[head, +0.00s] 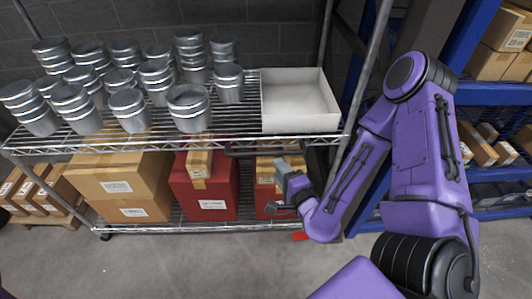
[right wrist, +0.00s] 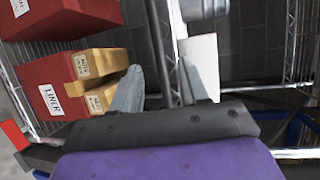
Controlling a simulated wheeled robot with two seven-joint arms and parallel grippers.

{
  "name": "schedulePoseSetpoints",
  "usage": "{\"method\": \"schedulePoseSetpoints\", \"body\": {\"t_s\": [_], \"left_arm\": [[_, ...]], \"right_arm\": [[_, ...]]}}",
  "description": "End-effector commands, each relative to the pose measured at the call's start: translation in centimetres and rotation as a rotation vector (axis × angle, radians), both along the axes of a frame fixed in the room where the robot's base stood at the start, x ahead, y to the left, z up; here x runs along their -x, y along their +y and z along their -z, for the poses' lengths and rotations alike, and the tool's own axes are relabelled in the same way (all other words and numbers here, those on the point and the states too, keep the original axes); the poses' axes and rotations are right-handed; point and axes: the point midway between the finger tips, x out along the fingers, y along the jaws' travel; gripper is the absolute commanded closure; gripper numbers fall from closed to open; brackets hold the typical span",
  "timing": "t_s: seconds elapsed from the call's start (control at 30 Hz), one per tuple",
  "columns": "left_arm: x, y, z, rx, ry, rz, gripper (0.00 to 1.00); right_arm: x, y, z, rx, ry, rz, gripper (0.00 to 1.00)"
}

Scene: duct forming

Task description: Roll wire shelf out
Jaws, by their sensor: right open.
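The chrome wire shelf (head: 240,138) stands ahead in the head view, with an upper deck, a lower deck and a caster (head: 104,236) at its front left foot. A dark bar (head: 250,151) runs along part of the upper deck's front edge. My right gripper (head: 277,188) is open and empty at the front of the shelf, just below the upper deck's edge. My left gripper is out of view.
Several metal duct pieces (head: 128,110) and a white bin (head: 300,98) stand on the upper deck. Cardboard boxes (head: 118,180) and red boxes (head: 204,188) fill the lower deck. A blue rack (head: 460,38) stands close at right. The grey floor (head: 200,262) in front is clear.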

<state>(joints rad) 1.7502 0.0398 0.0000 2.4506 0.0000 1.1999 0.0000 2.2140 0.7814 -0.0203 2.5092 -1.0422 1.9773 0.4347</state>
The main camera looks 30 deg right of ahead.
Motion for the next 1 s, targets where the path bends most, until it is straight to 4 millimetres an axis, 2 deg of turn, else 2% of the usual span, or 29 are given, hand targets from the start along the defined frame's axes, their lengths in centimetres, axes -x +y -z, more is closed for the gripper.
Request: {"method": "schedulePoseSetpoints", "body": {"t_s": [0.03,0.17,0.27,0.5,0.67,0.9,0.97,1.0], "left_arm": [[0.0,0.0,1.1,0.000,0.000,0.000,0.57],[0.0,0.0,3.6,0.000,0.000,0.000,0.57],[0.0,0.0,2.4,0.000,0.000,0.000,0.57],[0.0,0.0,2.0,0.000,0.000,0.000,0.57],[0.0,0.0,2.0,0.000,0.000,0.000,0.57],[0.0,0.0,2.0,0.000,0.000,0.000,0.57],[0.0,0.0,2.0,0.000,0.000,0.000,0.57],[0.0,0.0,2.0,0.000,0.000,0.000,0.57]], "right_arm": [[-0.5,-0.1,0.5,-0.003,-0.008,0.001,0.56],[-2.2,-0.3,1.3,0.000,-0.008,0.000,0.56],[-4.3,-0.7,0.8,0.003,-0.001,0.000,0.56],[-8.6,-1.3,1.7,0.005,0.003,-0.002,0.56],[-9.8,-1.4,1.9,0.003,0.003,-0.003,0.56],[-9.9,-1.5,2.0,0.003,0.003,-0.003,0.56],[-9.9,-1.4,2.0,0.004,0.003,-0.003,0.75],[-9.9,-1.4,2.0,0.004,0.003,-0.003,0.88]]}}
